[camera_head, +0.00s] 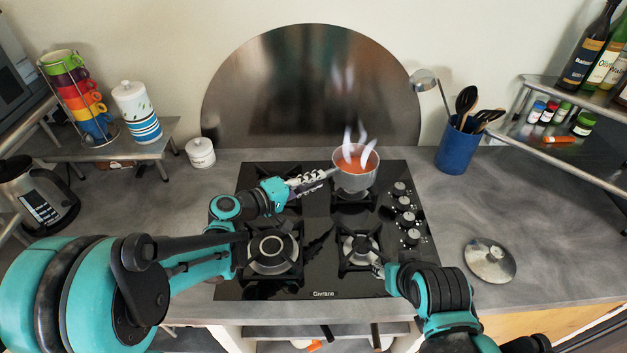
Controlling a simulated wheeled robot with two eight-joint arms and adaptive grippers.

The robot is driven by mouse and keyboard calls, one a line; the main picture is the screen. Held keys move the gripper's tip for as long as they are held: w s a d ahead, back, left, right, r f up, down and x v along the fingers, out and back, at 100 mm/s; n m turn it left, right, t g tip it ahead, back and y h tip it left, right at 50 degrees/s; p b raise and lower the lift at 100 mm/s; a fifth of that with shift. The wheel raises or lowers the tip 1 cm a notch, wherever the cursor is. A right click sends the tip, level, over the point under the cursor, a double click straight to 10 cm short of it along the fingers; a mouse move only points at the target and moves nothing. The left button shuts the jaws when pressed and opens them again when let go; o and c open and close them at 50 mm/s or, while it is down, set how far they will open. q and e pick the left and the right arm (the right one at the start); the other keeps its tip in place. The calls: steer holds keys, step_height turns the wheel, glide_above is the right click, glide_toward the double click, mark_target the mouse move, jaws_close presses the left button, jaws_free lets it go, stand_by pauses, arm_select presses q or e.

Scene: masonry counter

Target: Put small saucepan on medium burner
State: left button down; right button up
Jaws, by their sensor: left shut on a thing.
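The small saucepan (355,183) is grey metal with orange-red contents and white steam rising from it. It is at the back right burner (349,203); I cannot tell whether it rests on the grate or hangs just above. My left gripper (318,178) is shut on its handle, reaching in from the left. The black gas hob (318,270) has a large front left burner (272,247) and a smaller front right burner (360,244), both empty.
A round lid (490,258) lies on the counter right of the hob. A blue utensil pot (457,150) stands at the back right, a white jar (200,152) at the back left. Knobs (405,218) line the hob's right side. The right counter is mostly clear.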

arm_select(q)
steer(key=shift+f+b, duration=0.35)
steer(key=shift+b, duration=0.05)
stand_by(0.5)
steer(key=c, duration=1.3)
jaws_free()
steer(key=shift+c, duration=0.2)
steer(key=v, duration=1.2)
steer(key=s+a+f+m+g+y, duration=0.25)
steer(key=s+f+y, duration=0.4)
steer(key=s, duration=0.35)
steer(key=s+a+m+y, duration=0.3)
steer(key=s+a+y, duration=0.2)
steer(key=s+a, duration=0.1)
steer(key=shift+a+y, duration=0.35)
steer(key=shift+a, duration=0.45)
steer(key=shift+f+t, duration=0.1)
steer(key=shift+t, duration=0.15)
